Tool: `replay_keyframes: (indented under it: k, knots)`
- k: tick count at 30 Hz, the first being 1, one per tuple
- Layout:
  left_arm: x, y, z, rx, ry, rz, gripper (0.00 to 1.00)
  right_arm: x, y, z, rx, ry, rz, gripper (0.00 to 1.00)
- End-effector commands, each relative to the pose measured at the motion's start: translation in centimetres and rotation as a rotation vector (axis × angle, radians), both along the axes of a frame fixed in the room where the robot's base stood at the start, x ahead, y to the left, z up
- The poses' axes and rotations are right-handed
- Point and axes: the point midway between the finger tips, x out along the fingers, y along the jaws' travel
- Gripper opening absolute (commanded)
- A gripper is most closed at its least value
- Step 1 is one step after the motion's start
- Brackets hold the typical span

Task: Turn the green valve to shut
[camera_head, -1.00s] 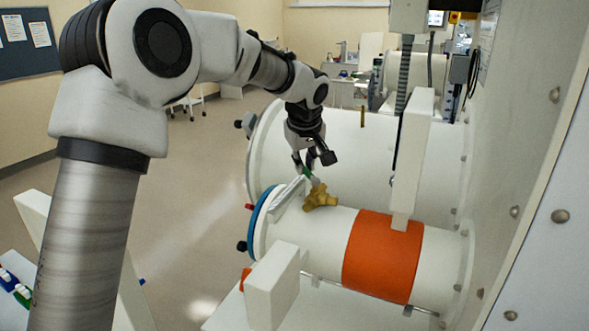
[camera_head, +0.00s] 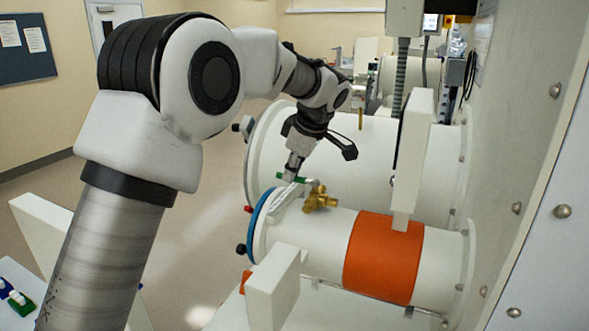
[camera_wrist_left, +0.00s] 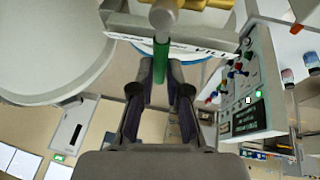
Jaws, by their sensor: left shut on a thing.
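The green valve handle (camera_head: 312,182) sits on top of a brass valve body (camera_head: 320,198), on the small white cylinder near its blue-ringed end. The handle now lies nearly crosswise, pointing left in the head view. My left gripper (camera_head: 290,176) is shut on its outer, left part. In the left wrist view the green handle (camera_wrist_left: 161,60) stands between the two fingertips (camera_wrist_left: 161,76), with a grey round knob above it. Part of the handle is hidden by the fingers. My right gripper is not in view.
The small white cylinder (camera_head: 325,250) has a blue ring (camera_head: 258,232) and an orange band (camera_head: 383,257). A larger white cylinder (camera_head: 390,150) stands behind it. A white upright post (camera_head: 412,160) rises at the orange band. Open floor lies to the left.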

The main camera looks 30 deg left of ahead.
Motion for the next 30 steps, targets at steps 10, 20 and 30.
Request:
replay_keyframes:
  k: [10,20,30]
  knots:
    - [-0.3,0.0,-0.4,-0.002,0.01,0.028,0.0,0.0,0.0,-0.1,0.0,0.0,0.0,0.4]
    - [-0.3,0.0,-0.4,-0.003,0.008,0.026,0.4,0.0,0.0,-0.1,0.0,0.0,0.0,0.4]
    - [-0.3,-0.4,0.7,-0.001,0.002,0.025,0.4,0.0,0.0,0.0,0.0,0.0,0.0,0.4]
